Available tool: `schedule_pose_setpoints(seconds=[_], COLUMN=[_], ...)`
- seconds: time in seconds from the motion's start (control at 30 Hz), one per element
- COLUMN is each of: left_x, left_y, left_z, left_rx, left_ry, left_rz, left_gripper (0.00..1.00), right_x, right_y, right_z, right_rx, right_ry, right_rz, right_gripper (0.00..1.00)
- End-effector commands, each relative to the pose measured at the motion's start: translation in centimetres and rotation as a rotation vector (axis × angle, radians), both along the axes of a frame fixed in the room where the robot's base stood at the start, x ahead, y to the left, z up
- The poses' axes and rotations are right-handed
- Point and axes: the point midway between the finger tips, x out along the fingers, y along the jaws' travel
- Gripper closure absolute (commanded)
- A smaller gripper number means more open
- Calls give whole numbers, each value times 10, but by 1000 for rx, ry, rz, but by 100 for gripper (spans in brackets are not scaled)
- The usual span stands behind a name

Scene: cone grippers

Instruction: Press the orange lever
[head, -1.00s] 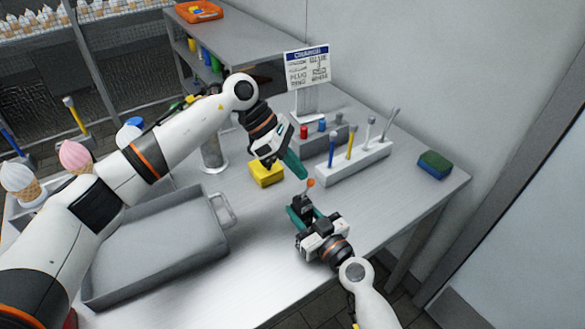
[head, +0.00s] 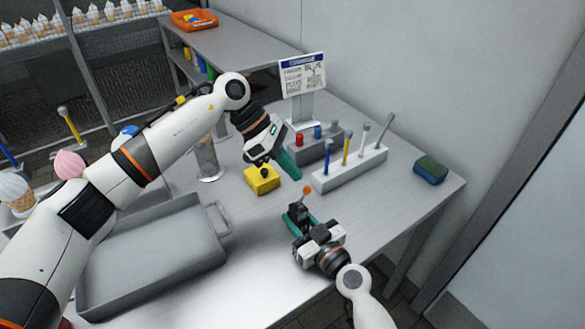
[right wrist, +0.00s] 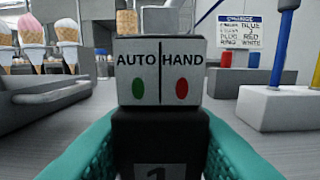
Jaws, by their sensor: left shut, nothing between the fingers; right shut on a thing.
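The orange lever (head: 307,190) is a short dark stem with an orange ball tip. It rises from a black box (head: 297,212) near the middle of the table. My right gripper (head: 301,222) is shut on this box. The right wrist view shows the black box (right wrist: 160,145) between the teal fingers, marked "1", under a plate (right wrist: 160,72) reading AUTO and HAND with a green and a red oval. The lever tip is not visible there. My left gripper (head: 289,166) is shut and empty, above and behind the lever, apart from it in the picture.
A yellow block (head: 262,182) with a black knob stands left of the lever. Behind are a rack (head: 350,170) of upright rods, a grey block (head: 318,148) with coloured pegs and a sign (head: 302,75). A grey tray (head: 150,255) lies left; a green-blue sponge (head: 430,171) lies right.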

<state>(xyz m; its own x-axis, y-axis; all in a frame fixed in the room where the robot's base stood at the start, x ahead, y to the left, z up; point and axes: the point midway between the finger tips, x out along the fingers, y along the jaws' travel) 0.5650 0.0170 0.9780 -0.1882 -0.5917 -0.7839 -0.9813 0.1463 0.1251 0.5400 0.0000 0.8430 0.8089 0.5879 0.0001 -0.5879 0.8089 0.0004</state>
Motion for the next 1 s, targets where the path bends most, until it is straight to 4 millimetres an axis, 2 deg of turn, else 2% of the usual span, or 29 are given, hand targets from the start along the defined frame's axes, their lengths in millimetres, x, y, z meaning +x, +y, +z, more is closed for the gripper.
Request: schedule_pose_setpoints(seconds=[0.2,0.4,0.6,0.8,1.0], left_x=[10,30,44,50,51], left_y=[33,45,54,58,59], left_z=[16,59,89,101,102], left_rx=[0,-1,-1,0,0], left_ry=[-2,-3,-1,-1,0], left_rz=[5,4,2,1,0], left_gripper=[100,100,100,100,100], right_x=[0,0,0,0,0], right_y=[0,0,0,0,0], right_z=[0,0,0,0,0], right_rx=[0,0,0,0,0], right_ry=[0,0,0,0,0], right_rz=[0,0,0,0,0], right_gripper=[93,93,93,93,93])
